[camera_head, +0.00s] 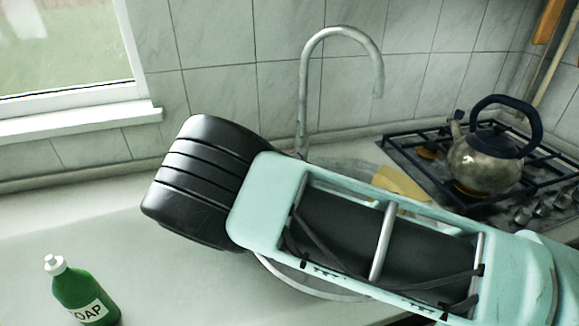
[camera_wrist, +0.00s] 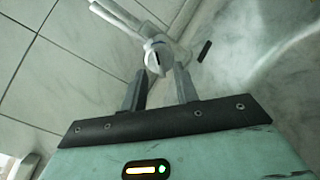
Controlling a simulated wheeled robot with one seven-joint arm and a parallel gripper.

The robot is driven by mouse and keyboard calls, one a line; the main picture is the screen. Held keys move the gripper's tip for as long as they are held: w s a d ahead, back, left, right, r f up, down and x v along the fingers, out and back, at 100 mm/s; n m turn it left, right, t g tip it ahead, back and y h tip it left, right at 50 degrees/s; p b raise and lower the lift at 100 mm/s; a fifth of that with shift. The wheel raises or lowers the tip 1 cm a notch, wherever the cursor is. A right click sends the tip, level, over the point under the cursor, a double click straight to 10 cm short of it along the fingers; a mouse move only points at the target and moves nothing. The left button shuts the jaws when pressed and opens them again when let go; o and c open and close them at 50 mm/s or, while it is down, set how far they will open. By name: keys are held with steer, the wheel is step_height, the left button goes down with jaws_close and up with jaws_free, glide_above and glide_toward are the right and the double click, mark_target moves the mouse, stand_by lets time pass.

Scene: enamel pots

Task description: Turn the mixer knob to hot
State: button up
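The mixer's tall curved grey spout (camera_head: 304,92) rises behind the sink in the head view; my arm hides its base and knob. In the wrist view, the pale grey mixer body with its knob (camera_wrist: 158,55) is at the upper middle, with pale pipes running up to the left. My gripper (camera_wrist: 160,76) shows two dark fingers, apart, with a clear gap between them. The knob end lies at the fingertips, between or just beyond them; I cannot tell whether they touch it. My gripper is hidden in the head view.
The sink (camera_head: 315,288) lies partly under my arm, with a yellow thing (camera_head: 400,182) by it. A kettle (camera_head: 487,160) stands on the gas stove (camera_head: 410,150) at right. A green soap bottle (camera_head: 84,292) stands front left. The tiled wall is close behind the mixer.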

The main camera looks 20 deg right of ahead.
steer(key=shift+x, duration=0.9)
steer(key=shift+c, duration=0.3)
jaws_close()
steer(key=shift+n, duration=0.3)
steer(key=shift+s+d+n+p, duration=0.1)
steer(key=shift+n+p, duration=1)
steer(key=shift+n, duration=2.65)
steer(key=shift+s+d+n+p, duration=0.1)
steer(key=shift+n+p, duration=0.95)
steer(key=shift+n, duration=3)
